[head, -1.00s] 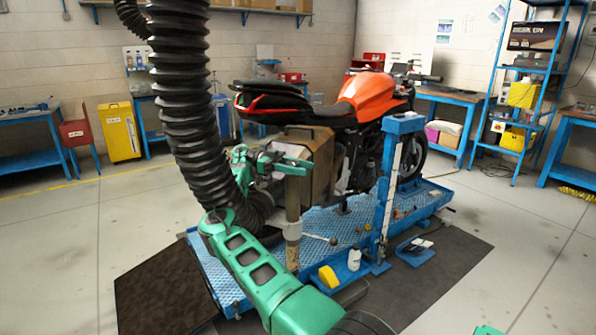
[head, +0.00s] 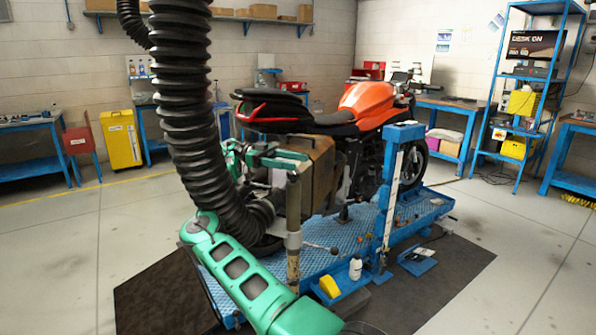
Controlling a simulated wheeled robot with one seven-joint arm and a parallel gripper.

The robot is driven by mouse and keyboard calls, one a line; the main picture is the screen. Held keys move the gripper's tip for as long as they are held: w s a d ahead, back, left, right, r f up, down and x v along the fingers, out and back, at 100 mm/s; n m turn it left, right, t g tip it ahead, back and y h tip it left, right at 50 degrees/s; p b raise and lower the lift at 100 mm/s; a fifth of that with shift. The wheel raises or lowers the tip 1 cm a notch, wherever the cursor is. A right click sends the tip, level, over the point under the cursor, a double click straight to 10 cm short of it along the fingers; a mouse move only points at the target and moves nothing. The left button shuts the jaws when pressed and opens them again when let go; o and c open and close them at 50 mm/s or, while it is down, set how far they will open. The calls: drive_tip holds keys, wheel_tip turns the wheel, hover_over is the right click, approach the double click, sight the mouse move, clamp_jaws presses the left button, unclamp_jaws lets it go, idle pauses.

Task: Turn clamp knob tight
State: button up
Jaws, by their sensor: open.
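My gripper (head: 296,158) is at the end of my green arm, near the top of a worn upright post (head: 293,200). It appears open, and I see nothing held between its fingers. A grey clamp collar (head: 292,240) sits around the post, well below the gripper. A thin lever runs right from the collar to a small dark round knob (head: 334,250). I cannot tell whether this is the clamp knob or how tight it is. The black ribbed hose (head: 185,110) hides part of my arm.
An orange motorcycle (head: 367,97) stands on a blue lift platform (head: 346,232). A blue upright (head: 393,190) rises at the platform's near side. A white bottle (head: 355,267) and a yellow object (head: 329,282) lie in front.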

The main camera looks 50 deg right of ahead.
drive_tip(key=a+r, duration=0.4)
drive_tip(key=a, duration=0.2)
drive_tip(key=shift+w+a, duration=0.15)
drive_tip(key=shift+a, duration=0.2)
